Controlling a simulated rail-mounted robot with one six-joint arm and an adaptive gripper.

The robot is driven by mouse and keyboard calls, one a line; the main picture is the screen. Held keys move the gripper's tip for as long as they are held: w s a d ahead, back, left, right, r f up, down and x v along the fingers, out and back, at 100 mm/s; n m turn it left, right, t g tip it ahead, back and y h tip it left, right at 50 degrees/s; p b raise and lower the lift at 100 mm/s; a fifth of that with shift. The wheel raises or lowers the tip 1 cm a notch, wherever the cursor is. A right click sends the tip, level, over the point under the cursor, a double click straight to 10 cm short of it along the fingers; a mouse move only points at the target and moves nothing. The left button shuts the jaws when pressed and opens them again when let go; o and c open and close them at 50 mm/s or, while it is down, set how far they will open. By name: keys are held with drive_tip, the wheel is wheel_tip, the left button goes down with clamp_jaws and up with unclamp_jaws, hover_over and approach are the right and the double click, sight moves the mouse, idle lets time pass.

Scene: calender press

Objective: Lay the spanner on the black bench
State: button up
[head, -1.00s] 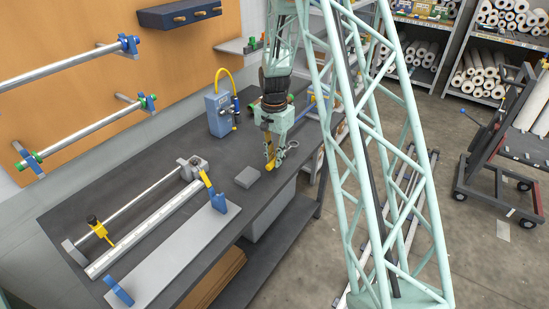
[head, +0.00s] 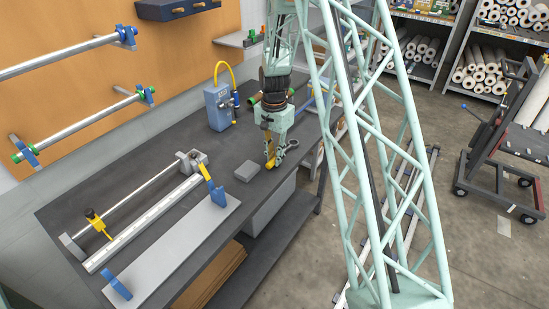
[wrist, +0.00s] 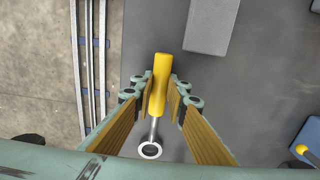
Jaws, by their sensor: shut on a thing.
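The spanner has a yellow handle (wrist: 160,82) and a bright steel ring end (wrist: 150,150). In the wrist view it lies between my gripper's (wrist: 160,92) two gold-padded fingers, and my gripper is shut on it. In the head view my gripper (head: 272,155) points down over the right part of the black bench (head: 212,157), with the yellow handle (head: 270,161) showing at its tips. The spanner is low over the bench top near its front edge. I cannot tell whether it touches.
A grey block (head: 247,171) lies on the bench close to my gripper; it also shows in the wrist view (wrist: 211,25). A blue box with a yellow hose (head: 218,106) stands behind. A long roller fixture (head: 140,225) fills the left part.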

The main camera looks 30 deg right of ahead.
drive_tip(key=shift+f+b, duration=0.3)
drive_tip(key=shift+f, duration=0.1)
idle(0.4)
drive_tip(key=o, duration=1)
drive_tip(key=shift+r, duration=0.15)
wheel_tip(320, 180, up, 12)
drive_tip(key=shift+f, duration=0.15)
idle(1.3)
